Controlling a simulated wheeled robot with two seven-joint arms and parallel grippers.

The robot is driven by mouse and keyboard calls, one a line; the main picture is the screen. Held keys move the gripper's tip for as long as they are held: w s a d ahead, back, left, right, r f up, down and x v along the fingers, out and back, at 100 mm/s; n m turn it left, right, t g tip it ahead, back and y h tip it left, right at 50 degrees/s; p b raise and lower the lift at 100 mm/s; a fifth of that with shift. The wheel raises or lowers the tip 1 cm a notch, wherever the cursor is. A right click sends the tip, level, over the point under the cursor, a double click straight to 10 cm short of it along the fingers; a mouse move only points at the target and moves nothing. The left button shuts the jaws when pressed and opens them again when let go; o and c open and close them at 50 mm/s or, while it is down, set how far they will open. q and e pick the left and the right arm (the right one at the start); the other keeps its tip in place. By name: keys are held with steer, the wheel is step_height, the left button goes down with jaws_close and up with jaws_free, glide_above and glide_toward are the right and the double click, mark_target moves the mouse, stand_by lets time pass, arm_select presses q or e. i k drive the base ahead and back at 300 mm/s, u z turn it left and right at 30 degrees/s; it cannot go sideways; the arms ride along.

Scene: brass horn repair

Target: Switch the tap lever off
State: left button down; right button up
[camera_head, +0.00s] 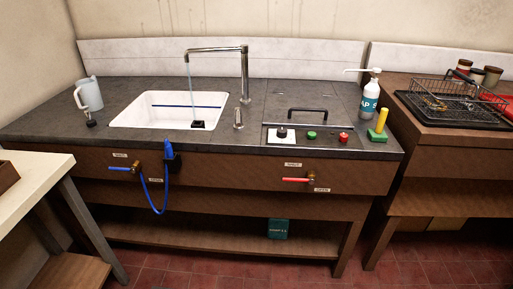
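A tall chrome tap (245,75) stands behind the right side of the white sink (150,120). A thin bluish stream of water (189,85) falls from its spout into the sink. A small silver lever-like fitting (238,118) stands on the counter to the right of the sink; it looks upright. On the cabinet front are a blue-handled valve (122,169) with a blue hose and a red-handled valve (296,180); both handles lie roughly level. Neither of my grippers is in view.
A grey jug (89,95) stands left of the sink. A panel with a black handle (307,111), knob and buttons lies to the right. A soap bottle (369,98), a green-and-yellow tool (379,128) and a wire basket (450,92) are farther right. A pale table (35,180) stands front left.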

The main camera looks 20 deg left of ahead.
mark_target(238, 110)
steer(key=u, duration=0.55)
steer(key=i, duration=0.75)
steer(key=u, duration=0.15)
